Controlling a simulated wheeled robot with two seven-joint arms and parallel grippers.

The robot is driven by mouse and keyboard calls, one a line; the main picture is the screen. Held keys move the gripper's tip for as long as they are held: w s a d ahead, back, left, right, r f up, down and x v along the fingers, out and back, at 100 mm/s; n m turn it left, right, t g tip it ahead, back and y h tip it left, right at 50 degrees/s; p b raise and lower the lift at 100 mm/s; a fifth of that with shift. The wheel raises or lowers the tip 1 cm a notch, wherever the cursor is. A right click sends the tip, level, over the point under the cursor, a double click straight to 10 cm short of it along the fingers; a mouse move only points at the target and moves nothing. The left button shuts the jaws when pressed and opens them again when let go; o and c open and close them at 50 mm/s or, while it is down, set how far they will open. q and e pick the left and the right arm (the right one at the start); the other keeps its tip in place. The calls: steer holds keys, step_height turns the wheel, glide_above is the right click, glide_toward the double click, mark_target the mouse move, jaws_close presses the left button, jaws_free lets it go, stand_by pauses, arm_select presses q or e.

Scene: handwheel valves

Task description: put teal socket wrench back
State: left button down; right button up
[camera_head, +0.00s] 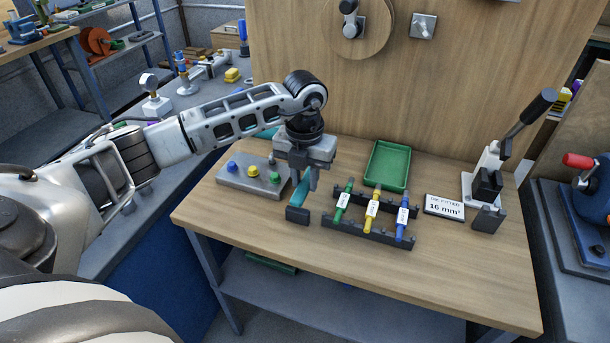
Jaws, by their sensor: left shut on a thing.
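My left gripper (312,182) points down over the left part of the wooden bench and is shut on the teal socket wrench (301,193). The wrench's teal lower part shows beside the fingers, and more teal (267,133) shows behind my wrist; its middle is hidden. A small dark block (297,215) is just below the wrench; I cannot tell whether they touch. To the right, a dark two-rail rack (368,233) holds a green wrench (341,204), a yellow wrench (371,212) and a blue wrench (402,220). My right gripper is not in view.
A grey button box (250,184) stands left of the gripper. A green tray (389,165) lies behind the rack. A "16 mm²" sign (444,207) and a lever tool (488,178) stand at right. The bench front (450,265) is clear.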

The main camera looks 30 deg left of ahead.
arm_select(q)
steer(key=shift+f+b, duration=0.8)
steer(key=shift+f, duration=0.25)
steer(key=c, duration=0.6)
jaws_free()
steer(key=shift+c, duration=0.2)
steer(key=shift+r, duration=0.15)
steer(key=shift+r+p, duration=0.95)
steer(key=shift+r, duration=0.1)
steer(key=shift+r+p, duration=0.75)
steer(key=shift+r, duration=0.3)
steer(key=shift+r+p, duration=0.6)
steer(key=shift+r, duration=0.2)
